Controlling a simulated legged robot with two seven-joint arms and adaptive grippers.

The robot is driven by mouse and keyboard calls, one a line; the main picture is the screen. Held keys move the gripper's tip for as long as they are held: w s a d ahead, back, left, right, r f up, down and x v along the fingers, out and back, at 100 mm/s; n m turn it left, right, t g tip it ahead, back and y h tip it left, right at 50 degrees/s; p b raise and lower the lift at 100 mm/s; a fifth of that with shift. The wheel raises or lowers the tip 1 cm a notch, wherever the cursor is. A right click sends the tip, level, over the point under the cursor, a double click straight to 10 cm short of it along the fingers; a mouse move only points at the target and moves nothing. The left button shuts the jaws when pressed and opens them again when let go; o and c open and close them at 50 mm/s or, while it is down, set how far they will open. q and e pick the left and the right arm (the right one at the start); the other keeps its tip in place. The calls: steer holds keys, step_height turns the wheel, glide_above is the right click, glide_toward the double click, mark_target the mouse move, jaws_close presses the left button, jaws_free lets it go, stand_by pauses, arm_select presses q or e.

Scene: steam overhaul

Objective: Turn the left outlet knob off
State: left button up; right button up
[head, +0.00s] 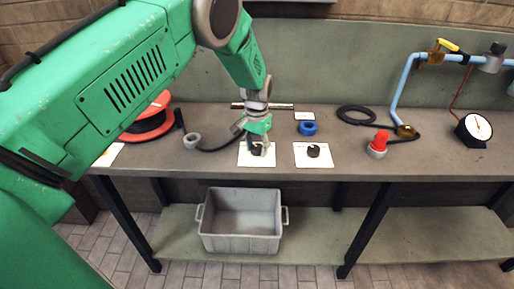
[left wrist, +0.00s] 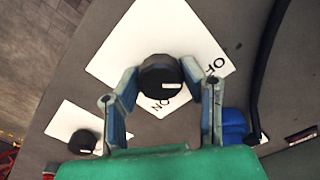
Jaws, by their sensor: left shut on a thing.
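The left outlet knob (head: 256,149) is a round black knob on a white plate (head: 248,160) on the bench. It also shows in the left wrist view (left wrist: 158,72), with a short white mark on its lower right side, near the word ON. The word OFF is printed farther right on the plate. My left gripper (head: 258,146) is down over the knob, with its blue fingers (left wrist: 162,70) on either side of it, shut on it. In the head view the fingers partly hide the knob. My right gripper is not in view.
A second black knob (head: 313,151) on its own white plate is just to the right. A blue ring-like part (head: 307,128) lies behind. A red-topped part (head: 378,143), a black hose coil (head: 356,114) and a gauge (head: 475,129) stand farther right. A grey crate (head: 241,243) sits on the lower shelf.

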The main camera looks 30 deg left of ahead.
mark_target(258, 146)
arm_select(q)
steer(key=o, duration=1.1)
steer(key=shift+w+r, duration=0.2)
steer(key=shift+w, duration=0.1)
steer(key=shift+o, duration=0.2)
steer(key=shift+f, duration=0.15)
steer(key=shift+s, duration=0.1)
steer(key=shift+r, duration=0.5)
step_height(258, 146, up, 11)
steer(key=shift+f, duration=0.1)
